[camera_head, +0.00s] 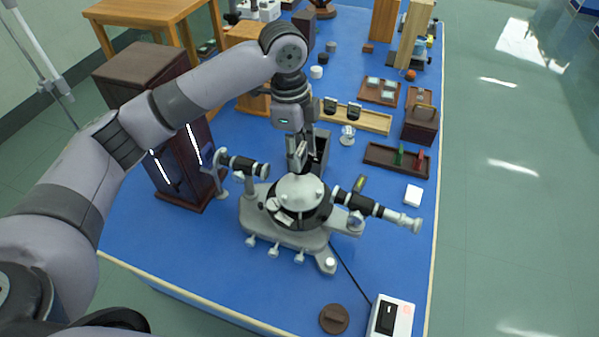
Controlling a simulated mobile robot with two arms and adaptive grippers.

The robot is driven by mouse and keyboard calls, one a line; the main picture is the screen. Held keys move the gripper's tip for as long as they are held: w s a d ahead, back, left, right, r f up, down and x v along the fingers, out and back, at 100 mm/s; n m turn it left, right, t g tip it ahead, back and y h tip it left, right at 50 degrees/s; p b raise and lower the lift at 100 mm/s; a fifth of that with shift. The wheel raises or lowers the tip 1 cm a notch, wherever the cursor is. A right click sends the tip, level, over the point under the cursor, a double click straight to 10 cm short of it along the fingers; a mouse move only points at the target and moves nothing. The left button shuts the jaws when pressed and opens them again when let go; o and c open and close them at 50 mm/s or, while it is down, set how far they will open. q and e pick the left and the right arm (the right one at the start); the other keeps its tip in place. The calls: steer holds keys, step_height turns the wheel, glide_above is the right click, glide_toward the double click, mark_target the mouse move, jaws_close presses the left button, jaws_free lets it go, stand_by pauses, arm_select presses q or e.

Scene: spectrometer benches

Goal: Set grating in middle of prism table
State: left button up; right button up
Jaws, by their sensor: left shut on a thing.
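The spectrometer stands on the blue bench with its round, pale prism table (302,189) in the middle. My left gripper (297,158) points down just above the back of the prism table. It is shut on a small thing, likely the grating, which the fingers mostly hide. I cannot tell whether the held thing touches the table. The collimator (242,164) lies to the left and the telescope (380,211) to the right. My right gripper is out of view.
A dark wooden cabinet (150,75) with bright slits stands left of the spectrometer. A dark tray with green and red pieces (378,157) and a white block (413,194) lie right. A white box (391,316) and brown disc (334,319) are at the front. The front-left bench is clear.

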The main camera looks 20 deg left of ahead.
arm_select(q)
step_height(320, 180, down, 4)
steer(key=shift+f, duration=0.25)
steer(key=shift+f+p, duration=0.5)
steer(key=shift+f, duration=1.4)
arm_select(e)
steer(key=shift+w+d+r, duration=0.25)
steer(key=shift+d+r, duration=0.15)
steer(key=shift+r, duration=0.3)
arm_select(q)
steer(key=o, duration=0.7)
steer(key=shift+f, duration=0.1)
steer(key=o, duration=0.5)
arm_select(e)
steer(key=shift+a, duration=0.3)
